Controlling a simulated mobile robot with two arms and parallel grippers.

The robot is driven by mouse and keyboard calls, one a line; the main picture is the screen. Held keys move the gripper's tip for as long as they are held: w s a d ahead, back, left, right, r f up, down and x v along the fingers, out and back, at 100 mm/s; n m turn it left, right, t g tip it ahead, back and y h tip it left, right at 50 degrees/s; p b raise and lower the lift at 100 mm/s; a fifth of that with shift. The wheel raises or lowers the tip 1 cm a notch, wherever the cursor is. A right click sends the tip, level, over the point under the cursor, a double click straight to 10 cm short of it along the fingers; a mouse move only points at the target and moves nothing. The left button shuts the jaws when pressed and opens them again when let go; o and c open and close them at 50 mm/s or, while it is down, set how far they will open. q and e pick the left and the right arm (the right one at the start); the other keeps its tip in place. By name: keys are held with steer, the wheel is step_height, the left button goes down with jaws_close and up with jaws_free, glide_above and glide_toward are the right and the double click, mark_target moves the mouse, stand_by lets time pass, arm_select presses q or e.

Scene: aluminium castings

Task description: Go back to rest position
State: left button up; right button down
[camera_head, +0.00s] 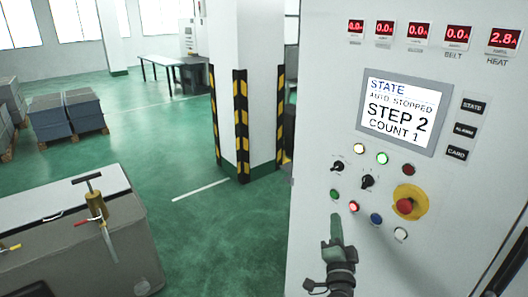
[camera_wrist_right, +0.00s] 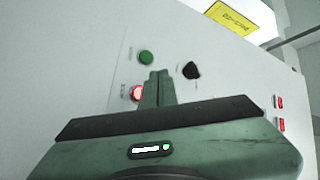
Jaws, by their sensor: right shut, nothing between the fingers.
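My right gripper (camera_head: 336,218) is shut and empty, pointing up at the control panel (camera_head: 318,110) of a white cabinet. Its fingertips are just below the green button (camera_head: 334,194) and left of the lit red button (camera_head: 353,207). In the right wrist view the shut fingers (camera_wrist_right: 157,76) stand close to the panel, beside the red button (camera_wrist_right: 137,92) and below the green button (camera_wrist_right: 146,57). I cannot tell whether they touch the panel. My left gripper is not in view.
The screen (camera_head: 400,110) reads auto stopped, step 2, count 1. A red emergency knob (camera_head: 404,206) and black switches sit nearby. A grey box (camera_head: 130,250) with clamps stands at lower left. A striped pillar (camera_head: 241,125) stands behind; green floor between is clear.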

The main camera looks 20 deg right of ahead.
steer(key=a+f+n+g+y+b, duration=0.1)
steer(key=a+f+n+y, duration=0.15)
steer(key=f, duration=0.75)
steer(key=a+f+n+g+y+b, duration=0.1)
steer(key=a+f+n+g+y, duration=0.2)
steer(key=f, duration=0.6)
steer(key=s+a+f+n+g+y+b, duration=0.1)
steer(key=s+a+f+n, duration=0.2)
steer(key=f, duration=0.5)
steer(key=s+a+f+n+g+y, duration=0.1)
steer(key=s+a+f+g, duration=0.1)
steer(key=s+f, duration=0.4)
steer(key=s+a+f+n+g+y+b, duration=0.1)
steer(key=s+a+f+n, duration=0.15)
steer(key=f, duration=0.65)
steer(key=s+a+f+n+g+b, duration=0.1)
steer(key=s+f+n+g, duration=0.15)
steer(key=s+f, duration=0.65)
steer(key=s+a+f+n+g, duration=0.1)
steer(key=s+f+g, duration=0.2)
steer(key=s+f, duration=0.6)
steer(key=s+d+f+n+g, duration=0.1)
steer(key=s+f+g, duration=0.1)
steer(key=s, duration=0.8)
steer(key=s+d+f+n+g+b, duration=0.1)
steer(key=s+f+n+g, duration=0.1)
steer(key=s, duration=0.9)
steer(key=shift+s+d+f, duration=0.2)
steer(key=shift+f, duration=0.35)
steer(key=shift+g+h, duration=0.25)
